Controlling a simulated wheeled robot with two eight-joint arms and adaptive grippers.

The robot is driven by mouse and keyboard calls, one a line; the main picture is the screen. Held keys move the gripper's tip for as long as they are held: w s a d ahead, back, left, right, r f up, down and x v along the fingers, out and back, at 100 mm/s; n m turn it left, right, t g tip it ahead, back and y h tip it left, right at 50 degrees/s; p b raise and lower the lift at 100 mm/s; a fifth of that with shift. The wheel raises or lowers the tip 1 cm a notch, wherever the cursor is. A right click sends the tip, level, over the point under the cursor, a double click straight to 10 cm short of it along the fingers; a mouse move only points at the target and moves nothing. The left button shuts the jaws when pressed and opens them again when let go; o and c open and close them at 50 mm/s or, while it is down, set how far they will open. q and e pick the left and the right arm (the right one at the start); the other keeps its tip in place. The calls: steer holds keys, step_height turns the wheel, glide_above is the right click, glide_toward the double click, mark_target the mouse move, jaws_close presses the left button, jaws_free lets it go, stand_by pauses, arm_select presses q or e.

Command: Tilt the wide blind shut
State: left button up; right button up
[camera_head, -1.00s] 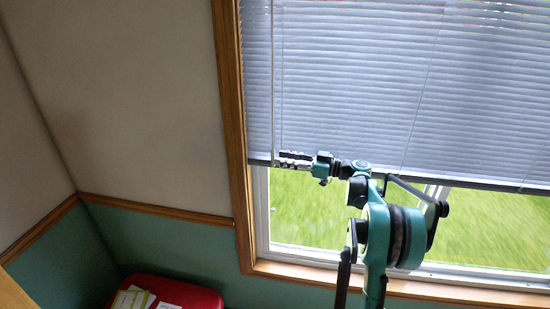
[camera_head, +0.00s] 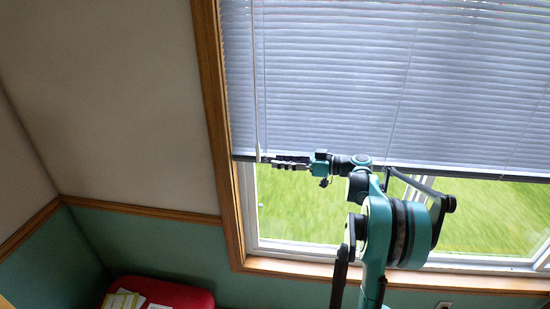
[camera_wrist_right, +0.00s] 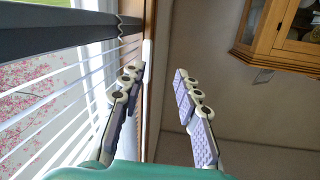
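The wide blind (camera_head: 330,80) hangs lowered over the upper part of the window. Its slats look nearly closed in the head view, while gaps show between the slats (camera_wrist_right: 75,95) in the wrist view. A thin pale wand (camera_head: 258,100) hangs near its left edge, ending close to the bottom rail. My right gripper (camera_head: 271,162) is just right of the wand's lower end, level with the bottom rail. In the wrist view my right gripper (camera_wrist_right: 160,75) is open and empty; a white rod end, likely the wand (camera_wrist_right: 148,58), shows by the left fingertip. My left gripper is out of view.
A wooden window frame (camera_head: 212,90) and cream wall stand left of the blind. The sill (camera_head: 290,268) runs below. A red seat (camera_head: 170,293) with papers is at the lower left. A wooden cabinet (camera_wrist_right: 285,30) shows in the wrist view.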

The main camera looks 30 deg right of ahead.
mark_target(258, 156)
steer(key=w+a+m+t+h+p, duration=0.15)
steer(key=a+m+h, duration=0.3)
steer(key=m, duration=0.75)
steer(key=w+a+m+t+h, duration=0.3)
steer(key=a+m, duration=0.3)
steer(key=m, duration=0.6)
steer(key=s+d+m+h+p, duration=0.3)
steer(key=m+h, duration=0.7)
steer(key=m, duration=1.3)
arm_select(q)
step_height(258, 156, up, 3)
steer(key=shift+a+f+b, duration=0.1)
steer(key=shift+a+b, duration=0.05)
steer(key=shift+b, duration=0.4)
arm_select(e)
steer(key=shift+t+y, duration=0.35)
steer(key=x, duration=0.7)
steer(key=shift+s+d+f, duration=0.1)
steer(key=shift+d+f, duration=0.1)
steer(key=shift+d, duration=0.15)
